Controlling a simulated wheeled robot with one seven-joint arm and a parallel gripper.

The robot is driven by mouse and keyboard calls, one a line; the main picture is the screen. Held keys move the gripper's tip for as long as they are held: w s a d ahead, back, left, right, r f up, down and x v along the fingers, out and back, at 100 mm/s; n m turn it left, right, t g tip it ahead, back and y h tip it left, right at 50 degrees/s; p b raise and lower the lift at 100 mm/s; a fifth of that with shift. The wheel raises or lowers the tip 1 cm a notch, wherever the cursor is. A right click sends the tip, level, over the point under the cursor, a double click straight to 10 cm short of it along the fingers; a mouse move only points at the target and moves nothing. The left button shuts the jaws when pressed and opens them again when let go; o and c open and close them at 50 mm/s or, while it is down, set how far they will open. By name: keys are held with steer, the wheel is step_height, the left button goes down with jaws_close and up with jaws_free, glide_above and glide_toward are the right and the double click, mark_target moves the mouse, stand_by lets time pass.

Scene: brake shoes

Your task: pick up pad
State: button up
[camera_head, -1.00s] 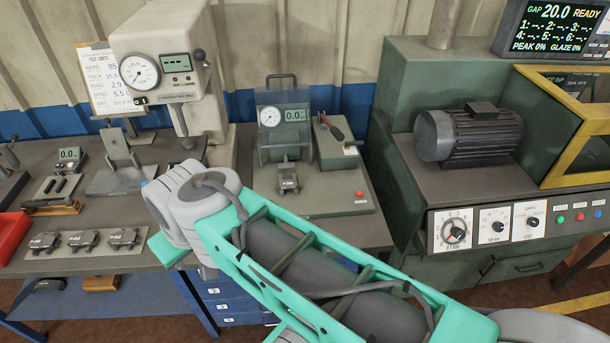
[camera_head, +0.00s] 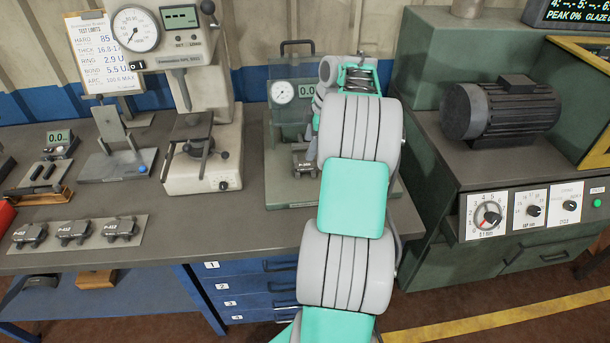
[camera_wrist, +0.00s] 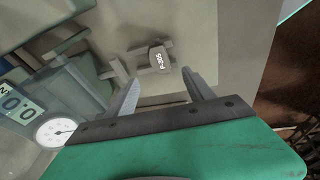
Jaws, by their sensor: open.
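A dark grey pad (camera_wrist: 160,57) with a white label sits in a small holder on the green-grey gauge fixture. In the head view, the pad (camera_head: 301,160) is partly hidden by my arm. My gripper (camera_wrist: 160,77) is open and empty in the wrist view. Its two fingers point toward the pad, with one fingertip on each side of its near end. The pad is a short way beyond the fingertips, and I cannot tell the exact gap. In the head view my gripper is hidden behind my arm.
The fixture's dial (camera_wrist: 54,131) and digital display (camera_wrist: 18,104) stand left in the wrist view. Three labelled pads lie on a grey plate (camera_head: 50,247) at the bench's left. A hardness tester (camera_head: 203,165) stands between. A green machine with a motor (camera_head: 500,108) is right.

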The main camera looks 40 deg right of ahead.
mark_target(305, 164)
steer(key=x, duration=0.5)
steer(key=p+x, duration=0.1)
steer(key=x, duration=0.2)
steer(key=shift+s+d+f, duration=0.1)
steer(key=shift+s+d, duration=0.15)
steer(key=shift+s, duration=0.05)
jaws_close()
